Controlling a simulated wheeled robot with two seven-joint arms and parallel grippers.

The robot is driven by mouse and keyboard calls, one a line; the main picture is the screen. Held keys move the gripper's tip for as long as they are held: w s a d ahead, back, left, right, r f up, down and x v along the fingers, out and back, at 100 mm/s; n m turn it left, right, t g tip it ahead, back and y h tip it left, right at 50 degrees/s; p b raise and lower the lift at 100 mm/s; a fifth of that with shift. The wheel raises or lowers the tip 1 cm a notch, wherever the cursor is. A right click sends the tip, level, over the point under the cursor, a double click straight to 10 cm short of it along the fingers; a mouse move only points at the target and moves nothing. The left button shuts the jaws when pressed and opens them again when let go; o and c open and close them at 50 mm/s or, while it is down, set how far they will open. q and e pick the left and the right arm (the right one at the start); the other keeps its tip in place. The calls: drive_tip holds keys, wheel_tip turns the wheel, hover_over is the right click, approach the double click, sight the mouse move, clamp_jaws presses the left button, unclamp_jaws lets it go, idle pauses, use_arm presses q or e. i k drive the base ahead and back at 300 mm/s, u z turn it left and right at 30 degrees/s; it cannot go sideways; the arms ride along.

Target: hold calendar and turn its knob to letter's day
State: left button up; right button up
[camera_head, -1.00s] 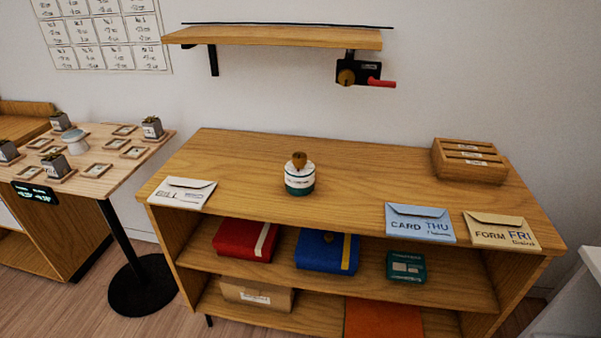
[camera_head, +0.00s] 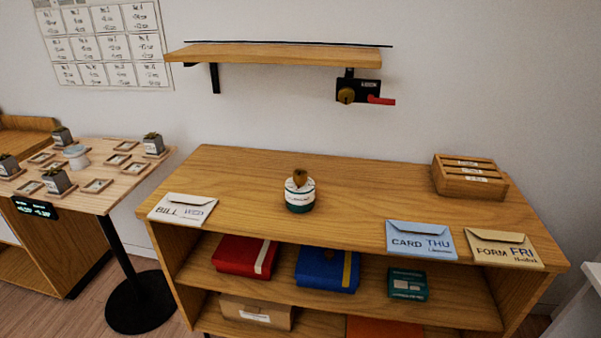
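A small round calendar (camera_head: 300,198), white above and dark green below, stands upright on the wooden cabinet top. Its brown knob (camera_head: 300,177) is on top; the lettering on its band is too small to read. Three envelopes lie along the front edge of the top. The white envelope (camera_head: 182,208) at the left reads BILL WED. The blue envelope (camera_head: 420,240) reads CARD THU. The tan envelope (camera_head: 503,248) at the right reads FORM FRI. Neither of my grippers shows in the head view.
A wooden slotted box (camera_head: 470,177) stands at the back right of the cabinet top (camera_head: 370,195). A wall shelf (camera_head: 280,54) with a black fixture and red handle (camera_head: 381,100) hangs above. A side table (camera_head: 105,203) with small plants is at left. The top around the calendar is clear.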

sight(299, 175)
drive_tip(key=u, duration=1.8)
drive_tip(key=i, duration=1.3)
drive_tip(key=z, duration=1.35)
